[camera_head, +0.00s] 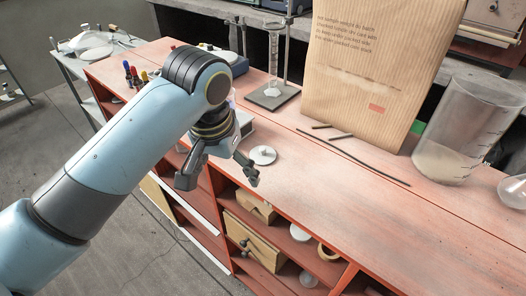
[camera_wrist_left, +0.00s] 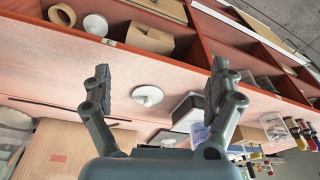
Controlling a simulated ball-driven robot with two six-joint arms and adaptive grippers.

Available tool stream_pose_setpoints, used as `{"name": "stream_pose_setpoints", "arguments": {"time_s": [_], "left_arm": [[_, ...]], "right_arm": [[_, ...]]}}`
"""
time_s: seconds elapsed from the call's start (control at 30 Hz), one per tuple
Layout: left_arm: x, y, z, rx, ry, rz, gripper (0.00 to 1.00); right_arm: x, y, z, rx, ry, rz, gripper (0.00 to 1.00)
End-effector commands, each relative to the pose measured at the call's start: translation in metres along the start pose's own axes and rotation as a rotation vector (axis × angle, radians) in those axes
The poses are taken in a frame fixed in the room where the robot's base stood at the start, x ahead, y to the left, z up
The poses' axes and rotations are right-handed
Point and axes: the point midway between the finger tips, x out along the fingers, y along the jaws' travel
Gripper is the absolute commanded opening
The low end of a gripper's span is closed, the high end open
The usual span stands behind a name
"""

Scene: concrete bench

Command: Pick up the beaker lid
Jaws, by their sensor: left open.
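The beaker lid (camera_head: 263,155), a small white disc with a knob, lies on the reddish bench top near its front edge. It also shows in the left wrist view (camera_wrist_left: 148,95), between and beyond my fingers. My left gripper (camera_head: 220,176) is open and empty, its fingers spread wide. In the head view it is just left of the lid and apart from it. The same gripper frames the lid in the left wrist view (camera_wrist_left: 160,70). My right gripper is in neither view.
A large glass beaker (camera_head: 467,130) and a brown paper sack (camera_head: 372,65) stand at the right and back. Thin dark rods (camera_head: 355,158) lie before the sack. A stand base (camera_head: 272,96) is behind the lid. Open shelves with a wooden box (camera_head: 250,240) are below.

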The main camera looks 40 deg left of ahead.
Motion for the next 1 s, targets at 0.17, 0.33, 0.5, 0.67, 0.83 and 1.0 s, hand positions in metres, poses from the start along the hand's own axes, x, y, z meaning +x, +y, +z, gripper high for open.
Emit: {"name": "stream_pose_setpoints", "arguments": {"time_s": [0.17, 0.33, 0.5, 0.67, 0.83, 1.0], "left_arm": [[0.004, 0.007, -0.060, -0.158, -0.063, -0.006, 0.92], [-0.007, 0.013, -0.117, -0.326, -0.137, -0.015, 0.92], [-0.014, 0.015, -0.141, -0.409, -0.179, -0.022, 0.92], [0.010, 0.016, -0.138, -0.420, -0.188, -0.024, 0.92], [0.032, 0.017, -0.135, -0.418, -0.183, -0.022, 0.92], [0.046, 0.019, -0.134, -0.418, -0.184, -0.022, 0.92]], "right_arm": [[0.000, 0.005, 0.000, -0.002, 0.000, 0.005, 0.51], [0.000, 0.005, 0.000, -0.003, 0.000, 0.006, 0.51], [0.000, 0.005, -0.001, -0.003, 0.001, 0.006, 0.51], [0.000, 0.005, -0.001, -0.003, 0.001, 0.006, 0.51], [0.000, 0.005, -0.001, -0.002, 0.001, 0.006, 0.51], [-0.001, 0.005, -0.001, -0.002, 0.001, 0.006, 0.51]]}}
